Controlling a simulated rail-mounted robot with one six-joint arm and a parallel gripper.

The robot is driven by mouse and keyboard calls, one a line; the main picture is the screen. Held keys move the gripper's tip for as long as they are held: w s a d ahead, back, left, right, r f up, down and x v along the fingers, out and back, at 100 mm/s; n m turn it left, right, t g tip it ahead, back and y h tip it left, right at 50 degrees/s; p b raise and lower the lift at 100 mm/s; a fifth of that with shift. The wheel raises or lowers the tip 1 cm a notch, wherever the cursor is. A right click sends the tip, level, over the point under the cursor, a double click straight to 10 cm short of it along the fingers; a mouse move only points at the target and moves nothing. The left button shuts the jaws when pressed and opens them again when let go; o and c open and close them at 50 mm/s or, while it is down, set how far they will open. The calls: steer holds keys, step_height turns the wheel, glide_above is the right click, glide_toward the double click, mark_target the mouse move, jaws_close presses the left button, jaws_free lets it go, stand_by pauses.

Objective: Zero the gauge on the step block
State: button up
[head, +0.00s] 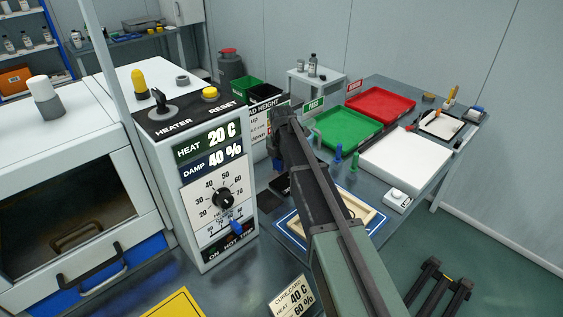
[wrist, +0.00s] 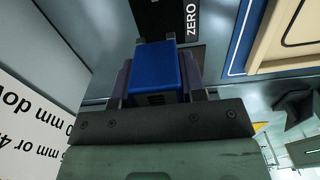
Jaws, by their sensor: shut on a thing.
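My gripper (wrist: 157,88) is shut on a blue box-shaped body, which I take to be the gauge (wrist: 157,68). A finger lies on each side of it. Beyond it in the wrist view is a dark surface with a white ZERO label (wrist: 192,20), probably at the step block. I cannot tell whether the gauge touches it.
The heater cabinet (head: 190,215) stands close on the left, with a head-height sign (wrist: 28,125) near my gripper. A wooden frame (head: 365,213) lies on the right. Green (head: 343,133) and red (head: 381,104) trays and a white board (head: 405,158) stand further back.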

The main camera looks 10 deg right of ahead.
mark_target(282, 183)
step_height(282, 183, down, 6)
steer(key=b, duration=0.4)
steer(key=shift+r+b, duration=0.15)
steer(key=shift+b, duration=0.2)
steer(key=shift+f+b, duration=0.4)
stand_by(1.3)
step_height(282, 183, up, 8)
steer(key=p, duration=0.8)
steer(key=shift+r, duration=0.1)
